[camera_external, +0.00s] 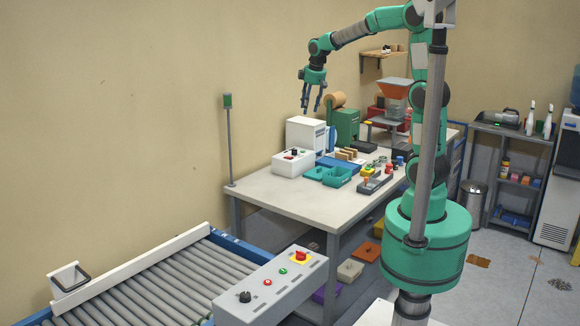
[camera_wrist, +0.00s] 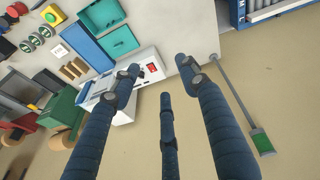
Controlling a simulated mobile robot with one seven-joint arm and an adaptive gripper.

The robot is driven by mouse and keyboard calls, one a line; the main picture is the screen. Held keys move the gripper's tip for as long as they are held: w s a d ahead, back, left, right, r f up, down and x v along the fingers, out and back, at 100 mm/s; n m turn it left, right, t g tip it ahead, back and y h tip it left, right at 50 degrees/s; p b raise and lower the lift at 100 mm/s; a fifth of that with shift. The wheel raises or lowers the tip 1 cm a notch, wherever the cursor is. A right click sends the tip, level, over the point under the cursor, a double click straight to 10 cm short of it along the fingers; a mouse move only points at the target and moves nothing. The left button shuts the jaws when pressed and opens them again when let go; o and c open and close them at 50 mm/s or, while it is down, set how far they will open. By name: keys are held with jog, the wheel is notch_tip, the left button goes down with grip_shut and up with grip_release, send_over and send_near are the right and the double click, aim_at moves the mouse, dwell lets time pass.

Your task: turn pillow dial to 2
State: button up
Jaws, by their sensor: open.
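A low white box (camera_external: 292,166) with a black knob (camera_external: 294,151) and a small red part on top stands at the left of the workbench. A taller white machine (camera_external: 304,135) stands just behind it. I take the knob for the pillow dial, but its setting is too small to read. My gripper (camera_external: 311,105) hangs open and empty, fingers down, high above these boxes. In the wrist view the white box (camera_wrist: 149,56) with its red switch (camera_wrist: 153,68) lies beyond my spread fingers (camera_wrist: 160,76); a finger partly covers its panel.
The workbench (camera_external: 268,197) also holds teal trays (camera_external: 337,177), a green machine (camera_external: 346,122) and several small items. A thin post with a green top (camera_external: 227,101) rises at its left corner. A roller conveyor (camera_external: 150,296) with a control panel (camera_external: 270,290) lies in front.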

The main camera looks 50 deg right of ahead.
jog(key=w+d+f+n+g+p, duration=0.1)
jog(key=w+d+f+p, duration=0.25)
jog(key=w, duration=0.25)
jog(key=w+d+f+n+p, duration=0.1)
jog(key=w+d+f+p, duration=0.1)
jog(key=w+d, duration=0.4)
jog(key=n+g+p, duration=0.1)
jog(key=g+p, duration=0.1)
jog(key=p, duration=0.3)
send_over(294, 152)
notch_tip(294, 152, down, 11)
jog(key=shift+f, duration=0.2)
jog(key=shift+f, duration=0.1)
jog(key=f, duration=0.4)
jog(key=f+p, duration=0.1)
jog(key=f, duration=0.8)
jog(key=shift+w+d+f, duration=0.15)
jog(key=shift+d+f, duration=0.15)
jog(key=shift+d, duration=0.1)
jog(key=shift+c, duration=0.5)
grip_shut()
